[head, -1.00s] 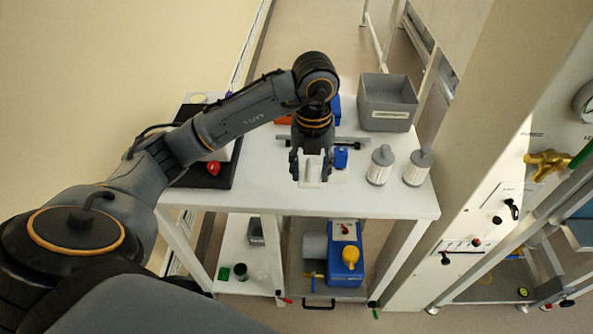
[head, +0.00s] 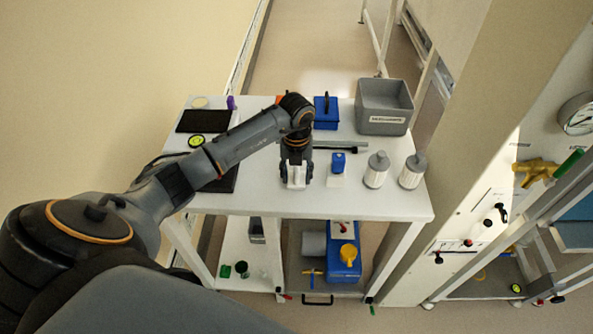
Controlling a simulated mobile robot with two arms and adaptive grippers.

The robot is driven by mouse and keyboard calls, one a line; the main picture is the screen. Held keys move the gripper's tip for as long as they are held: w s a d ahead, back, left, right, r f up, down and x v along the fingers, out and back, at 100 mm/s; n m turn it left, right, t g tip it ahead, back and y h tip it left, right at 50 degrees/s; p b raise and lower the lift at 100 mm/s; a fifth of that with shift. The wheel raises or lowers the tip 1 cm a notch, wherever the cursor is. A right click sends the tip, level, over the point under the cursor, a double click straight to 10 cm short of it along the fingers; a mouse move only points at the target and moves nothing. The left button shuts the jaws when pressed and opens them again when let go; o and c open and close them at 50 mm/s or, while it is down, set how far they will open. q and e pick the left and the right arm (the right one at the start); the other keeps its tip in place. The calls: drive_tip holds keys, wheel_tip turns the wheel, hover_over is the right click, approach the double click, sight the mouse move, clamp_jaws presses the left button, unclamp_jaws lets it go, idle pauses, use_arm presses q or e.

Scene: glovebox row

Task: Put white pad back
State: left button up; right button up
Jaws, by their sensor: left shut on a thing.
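My left gripper (head: 297,181) points down over the front middle of the white table (head: 385,203). It is shut on the white pad (head: 297,175), which shows as a small pale block between the dark fingers. The fingers hide part of the pad, and I cannot tell whether its underside touches the table. My right gripper is not in view.
A blue-topped item (head: 338,161) on a white base stands just right of the gripper. Two grey-white bottles (head: 376,171) stand further right. A grey bin (head: 384,107) and a blue box (head: 326,113) are behind. A dark mat (head: 203,121) lies at left.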

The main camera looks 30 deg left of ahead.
sight(297, 168)
use_arm(q)
drive_tip(key=shift+f, duration=0.2)
drive_tip(key=o, duration=1.1)
drive_tip(key=shift+r, duration=0.45)
wheel_tip(297, 168, up, 10)
drive_tip(key=b, duration=0.3)
drive_tip(key=shift+r+b, duration=0.25)
drive_tip(key=shift+b, duration=0.1)
drive_tip(key=shift+r, duration=0.55)
